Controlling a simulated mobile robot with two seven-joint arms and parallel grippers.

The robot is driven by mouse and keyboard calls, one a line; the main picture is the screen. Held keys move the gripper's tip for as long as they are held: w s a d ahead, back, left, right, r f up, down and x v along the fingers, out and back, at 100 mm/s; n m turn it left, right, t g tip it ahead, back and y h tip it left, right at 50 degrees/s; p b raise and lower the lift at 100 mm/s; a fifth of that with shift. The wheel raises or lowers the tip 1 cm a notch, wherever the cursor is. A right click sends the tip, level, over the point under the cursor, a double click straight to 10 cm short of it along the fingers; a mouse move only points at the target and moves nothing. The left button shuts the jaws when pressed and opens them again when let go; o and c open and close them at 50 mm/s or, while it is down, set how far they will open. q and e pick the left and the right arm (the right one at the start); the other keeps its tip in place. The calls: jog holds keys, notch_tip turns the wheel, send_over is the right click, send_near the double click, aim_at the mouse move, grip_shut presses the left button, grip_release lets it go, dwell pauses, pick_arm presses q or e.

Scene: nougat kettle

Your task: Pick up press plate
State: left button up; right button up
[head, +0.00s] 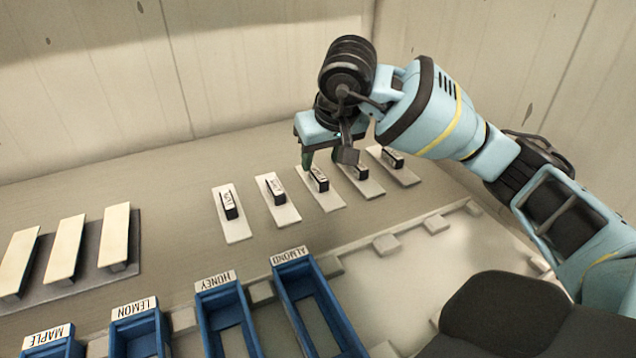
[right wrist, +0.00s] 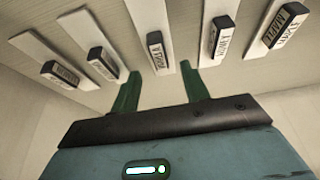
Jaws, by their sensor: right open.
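Several flat white plates, each with a dark block handle bearing a small label, lie in a row on the counter. They look like the press plates. The middle plate (head: 322,196) is below my right gripper (head: 326,160). In the right wrist view, the open fingers (right wrist: 161,72) point toward the middle plate's handle (right wrist: 157,54), which shows just beyond and between the tips. Nothing is between the fingers. To the left in the head view lie two more plates (head: 235,226) (head: 277,204); the right ones (head: 397,172) are partly hidden by the gripper. My left gripper is not in view.
Blue open trays labelled MAPLE, LEMON, HONEY and ALMOND (head: 313,312) stand along the front. Cream boards (head: 67,248) rest on a dark grey base at the left. A wall (head: 80,90) closes the back. Counter between boards and plates is clear.

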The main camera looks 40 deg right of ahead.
aim_at(319, 174)
jog(key=shift+s+x, duration=0.15)
jog(key=shift+x, duration=1.15)
jog(key=shift+s+x, duration=0.1)
jog(key=shift+x, duration=1.15)
jog(key=shift+f, duration=0.15)
grip_shut()
notch_tip(319, 174, up, 10)
jog(key=shift+p, duration=0.3)
